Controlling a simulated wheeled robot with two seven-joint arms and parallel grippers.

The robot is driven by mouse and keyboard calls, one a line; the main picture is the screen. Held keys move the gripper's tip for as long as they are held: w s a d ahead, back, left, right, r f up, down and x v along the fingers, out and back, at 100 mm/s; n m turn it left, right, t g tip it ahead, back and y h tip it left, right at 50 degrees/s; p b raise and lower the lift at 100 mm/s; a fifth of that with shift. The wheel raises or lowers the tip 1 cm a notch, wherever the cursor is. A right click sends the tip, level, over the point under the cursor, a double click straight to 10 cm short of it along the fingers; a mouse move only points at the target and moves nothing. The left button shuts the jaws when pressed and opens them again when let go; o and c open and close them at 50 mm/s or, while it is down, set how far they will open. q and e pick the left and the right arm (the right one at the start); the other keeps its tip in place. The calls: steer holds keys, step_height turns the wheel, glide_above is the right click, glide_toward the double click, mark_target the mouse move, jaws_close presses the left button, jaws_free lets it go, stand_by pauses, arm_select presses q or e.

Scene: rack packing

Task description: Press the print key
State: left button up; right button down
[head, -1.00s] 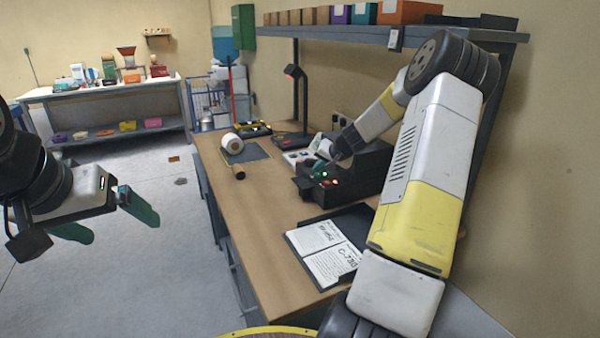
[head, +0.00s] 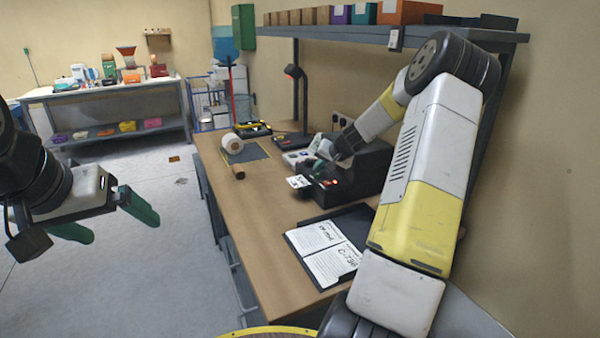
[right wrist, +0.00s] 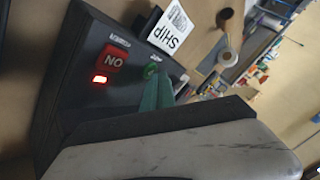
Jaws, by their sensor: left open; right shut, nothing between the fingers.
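The black label printer (head: 362,172) stands on the wooden bench against the wall. My left gripper (head: 106,219) is open and empty over the floor.
An open black folder with white sheets (head: 325,253) lies in front of the printer. A white roll (head: 232,144), a brown tube (head: 238,172) and a lamp stand (head: 295,110) are farther back. A shelf with boxes (head: 400,38) hangs above. The bench's left front is clear.

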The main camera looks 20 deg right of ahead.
mark_target(319, 175)
steer(key=shift+r, duration=0.5)
steer(key=shift+r, duration=0.1)
steer(key=shift+r, duration=2.45)
steer(key=shift+a, duration=0.1)
steer(key=s+a+r+n+g, duration=0.1)
steer(key=s+a+r+n, duration=0.1)
steer(key=s+a+r, duration=0.5)
steer(key=s+a+r+n+g, duration=0.15)
steer(key=s+a+r, duration=0.25)
steer(key=s+a, duration=0.45)
steer(key=s+a+n, duration=0.1)
steer(key=s+a, duration=0.1)
steer(key=s, duration=1)
steer(key=s+a+n, duration=0.2)
steer(key=s+a, duration=0.1)
steer(key=s, duration=0.8)
steer(key=shift+s+a, duration=0.3)
steer(key=shift+s, duration=0.05)
steer(key=shift+r, duration=0.1)
